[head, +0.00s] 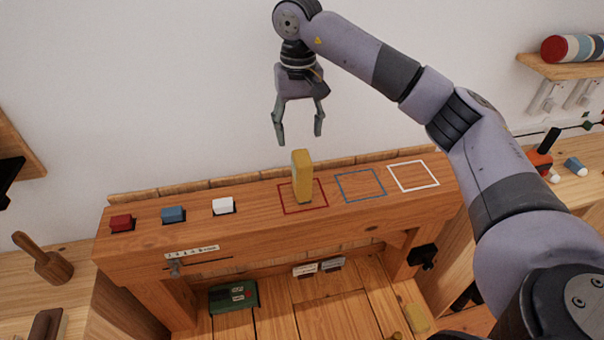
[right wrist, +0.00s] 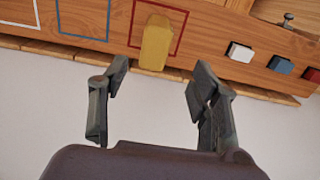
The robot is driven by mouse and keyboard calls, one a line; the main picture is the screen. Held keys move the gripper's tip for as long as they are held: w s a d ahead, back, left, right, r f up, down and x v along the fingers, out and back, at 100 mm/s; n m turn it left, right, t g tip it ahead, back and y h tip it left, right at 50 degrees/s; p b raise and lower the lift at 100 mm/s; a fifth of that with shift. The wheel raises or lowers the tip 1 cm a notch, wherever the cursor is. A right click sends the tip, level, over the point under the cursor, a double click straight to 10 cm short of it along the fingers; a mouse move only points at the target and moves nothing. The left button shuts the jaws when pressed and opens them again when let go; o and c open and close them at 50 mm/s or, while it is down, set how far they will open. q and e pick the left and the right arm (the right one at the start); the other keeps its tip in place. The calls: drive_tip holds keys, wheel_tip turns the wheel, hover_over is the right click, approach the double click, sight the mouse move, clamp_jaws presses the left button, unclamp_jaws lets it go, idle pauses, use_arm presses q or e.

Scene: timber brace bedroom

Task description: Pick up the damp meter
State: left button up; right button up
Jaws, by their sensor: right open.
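A yellow, block-like upright object (head: 302,178), which seems to be the damp meter, stands inside the red outlined square (head: 318,208) on the wooden beam. It also shows in the right wrist view (right wrist: 156,44), top centre, beyond the fingertips. My right gripper (head: 300,136) is open and empty, pointing down just above the yellow object and apart from it. In the right wrist view its two fingers (right wrist: 160,75) are spread with the yellow object between their lines. No markings are readable on the object. My left gripper is not in view.
Red (head: 122,222), blue (head: 172,214) and white (head: 223,205) blocks sit on the beam's left part. Empty blue (head: 360,186) and white (head: 413,176) outlines lie to the right. A green box (head: 233,296) and a yellow item (head: 416,318) are below. A wall stands behind.

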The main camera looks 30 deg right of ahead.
sight(302, 156)
wheel_tip(302, 156, down, 3)
drive_tip(key=shift+s+f+p, duration=0.1)
drive_tip(key=shift+f+p, duration=0.05)
drive_tip(key=shift+p, duration=0.25)
drive_tip(key=shift+d+f+p, duration=0.1)
drive_tip(key=shift+f+p, duration=0.4)
drive_tip(key=f, duration=0.1)
drive_tip(key=f+p, duration=0.2)
drive_tip(key=shift+d+f, duration=0.3)
drive_tip(key=shift+f, duration=0.45)
drive_tip(key=shift+c, duration=0.2)
drive_tip(key=c, duration=1.2)
